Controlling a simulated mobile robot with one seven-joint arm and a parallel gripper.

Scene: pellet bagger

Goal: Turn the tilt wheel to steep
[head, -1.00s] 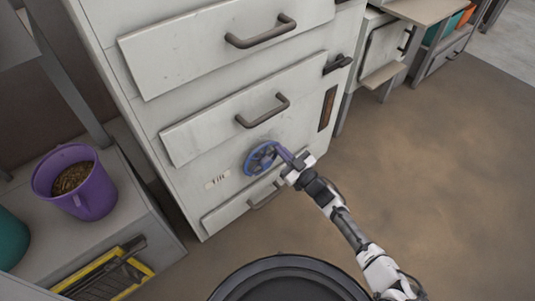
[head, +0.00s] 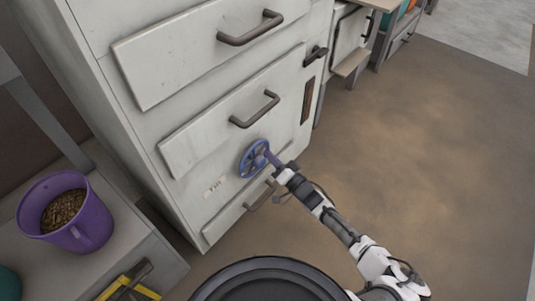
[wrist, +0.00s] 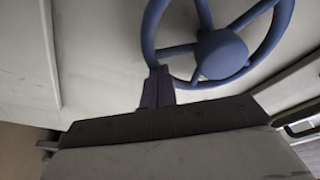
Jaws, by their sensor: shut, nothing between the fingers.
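The tilt wheel (head: 250,159) is a blue spoked handwheel on the front of the pale cabinet, below the middle drawer handle. It fills the top of the wrist view (wrist: 221,54), where its hub, spokes and lower rim show; its top is cut off. My gripper (head: 268,156) reaches the wheel from the lower right in the head view. In the wrist view its purple fingers (wrist: 157,86) are shut with nothing between them. Their tips are at the rim's lower left, close to or touching it; I cannot tell which. A small label (head: 214,187) sits left of the wheel, too small to read.
Drawer fronts with dark handles (head: 255,110) stand out above and below the wheel. A purple bucket of brown pellets (head: 85,233) stands on a low grey bench at left. The brown floor (head: 420,150) to the right is clear.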

